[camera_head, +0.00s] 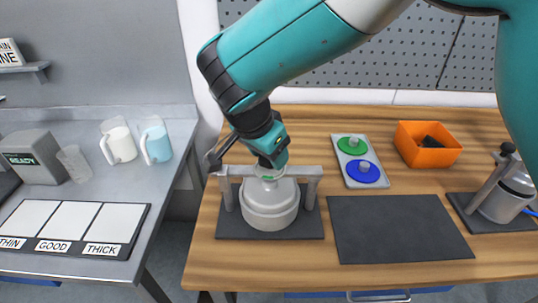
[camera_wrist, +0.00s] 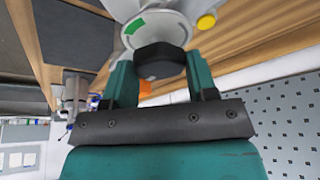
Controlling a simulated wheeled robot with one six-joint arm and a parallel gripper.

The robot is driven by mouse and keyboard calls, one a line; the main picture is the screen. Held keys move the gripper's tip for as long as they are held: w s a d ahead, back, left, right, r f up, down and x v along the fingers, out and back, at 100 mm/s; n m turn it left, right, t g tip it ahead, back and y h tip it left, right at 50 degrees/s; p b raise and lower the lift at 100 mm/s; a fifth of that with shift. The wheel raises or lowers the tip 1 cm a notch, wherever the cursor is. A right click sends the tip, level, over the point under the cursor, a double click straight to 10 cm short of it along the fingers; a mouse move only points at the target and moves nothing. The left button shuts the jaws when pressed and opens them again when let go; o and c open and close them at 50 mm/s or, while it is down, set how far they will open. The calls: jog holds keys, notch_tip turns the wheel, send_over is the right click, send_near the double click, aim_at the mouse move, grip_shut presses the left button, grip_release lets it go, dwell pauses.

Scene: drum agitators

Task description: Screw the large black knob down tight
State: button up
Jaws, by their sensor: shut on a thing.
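The large black knob (camera_wrist: 160,60) is between the two teal fingers of my gripper (camera_wrist: 163,80) in the wrist view, and the fingers are shut on it. Right past the knob is a pale round collar (camera_wrist: 155,27) with a green mark and a yellow button (camera_wrist: 206,21). In the head view my gripper (camera_head: 270,155) points down over the middle of a grey crossbar (camera_head: 302,171), above a pale round drum (camera_head: 268,209). I cannot tell how tight the knob is.
The drum's stand is on a dark mat (camera_head: 312,226). To its right are a plate with green (camera_head: 353,145) and blue (camera_head: 363,172) buttons, an orange bin (camera_head: 427,145), a bare dark mat (camera_head: 395,230) and a metal pot (camera_head: 506,202). Cups (camera_head: 120,144) stand on the left table.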

jog(key=shift+w+r+m+g+h+b, duration=0.1)
jog(key=shift+m+g+h+b, duration=0.2)
jog(key=shift+m, duration=0.8)
jog(key=shift+r+m+g+h+b, duration=0.15)
jog(key=shift+m+g+b, duration=0.25)
jog(key=shift+m, duration=0.7)
jog(key=o, duration=0.9)
jog(key=shift+f, duration=0.15)
jog(key=shift+p+v, duration=4.1)
jog(key=shift+v, duration=4.65)
jog(key=shift+a+f, duration=0.1)
